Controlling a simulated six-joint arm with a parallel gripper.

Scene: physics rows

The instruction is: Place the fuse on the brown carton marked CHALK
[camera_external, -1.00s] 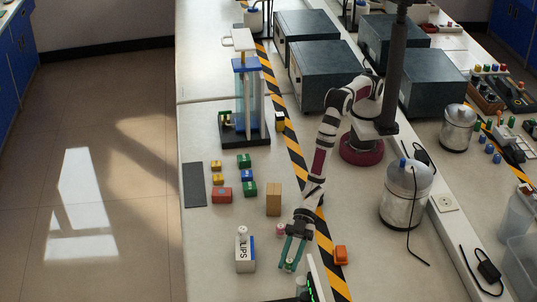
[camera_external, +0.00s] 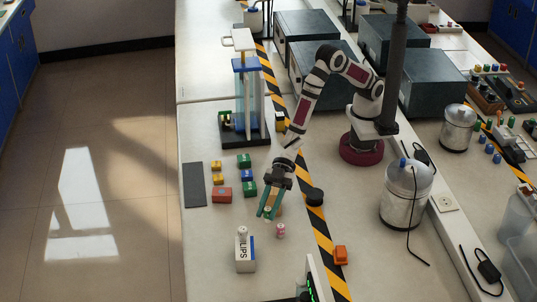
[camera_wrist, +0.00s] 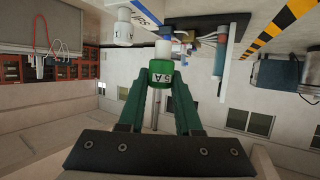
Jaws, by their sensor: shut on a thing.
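My gripper (camera_external: 266,213) is shut on the fuse, a small cylinder with a green band marked 5 A and a pale end. The plain-looking brown carton (camera_external: 279,210) stands upright on the bench, mostly hidden behind my fingers in the external view. Its CHALK marking cannot be read. My gripper overlaps it there, and I cannot tell the gap between fuse and carton. I cannot make out the carton in the wrist view.
A white box marked LIPS (camera_external: 245,254) with a white cylinder on top and a small pink-and-white cylinder (camera_external: 280,230) stand in front. Coloured blocks (camera_external: 222,194) lie to the left.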

